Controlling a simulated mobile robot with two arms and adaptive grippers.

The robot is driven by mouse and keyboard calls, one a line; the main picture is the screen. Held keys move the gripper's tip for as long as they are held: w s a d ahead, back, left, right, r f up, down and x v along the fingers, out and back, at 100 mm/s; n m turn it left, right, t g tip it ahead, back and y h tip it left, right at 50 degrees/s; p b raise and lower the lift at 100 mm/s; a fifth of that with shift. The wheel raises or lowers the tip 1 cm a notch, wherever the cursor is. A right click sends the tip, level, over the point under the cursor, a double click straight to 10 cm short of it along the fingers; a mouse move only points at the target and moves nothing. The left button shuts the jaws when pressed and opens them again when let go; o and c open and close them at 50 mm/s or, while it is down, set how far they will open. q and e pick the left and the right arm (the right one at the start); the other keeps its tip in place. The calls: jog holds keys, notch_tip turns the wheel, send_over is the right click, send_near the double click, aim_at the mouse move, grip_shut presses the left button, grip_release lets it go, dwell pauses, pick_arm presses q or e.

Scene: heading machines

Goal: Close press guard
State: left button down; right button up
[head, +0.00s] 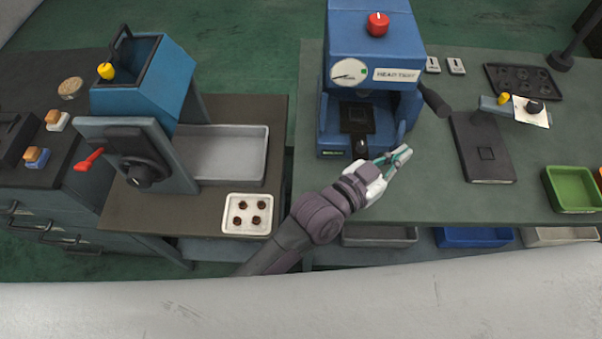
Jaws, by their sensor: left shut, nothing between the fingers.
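The blue press (374,38) stands on the green-grey bench, with a red knob (378,24) on top, a gauge (349,72) and a white label plate on its front. A dark square plate (357,117) lies in its opening, and a dark round knob (361,149) shows at its front edge. I cannot clearly pick out the guard or tell its position. My left gripper (404,156) is just in front of the press's lower right corner, with its teal fingers shut and empty, pointing up and right. Whether it touches the press is unclear. My right gripper is out of view.
A black lever (434,100) sticks out at the press's right. A dark flat book-like block (482,148), a green bin (573,188) and a black tray (522,79) lie farther right. A blue hopper machine (155,80) and a white tray (247,214) stand left.

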aim_at(409, 137)
pick_arm(q)
jog(key=w+d, duration=0.1)
jog(key=w+b, duration=0.1)
jog(key=w+d, duration=0.1)
jog(key=w, duration=0.1)
jog(key=shift+d, duration=0.3)
jog(key=shift+w, duration=0.1)
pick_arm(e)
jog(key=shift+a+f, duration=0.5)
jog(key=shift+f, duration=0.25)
pick_arm(q)
jog(key=shift+d, duration=0.1)
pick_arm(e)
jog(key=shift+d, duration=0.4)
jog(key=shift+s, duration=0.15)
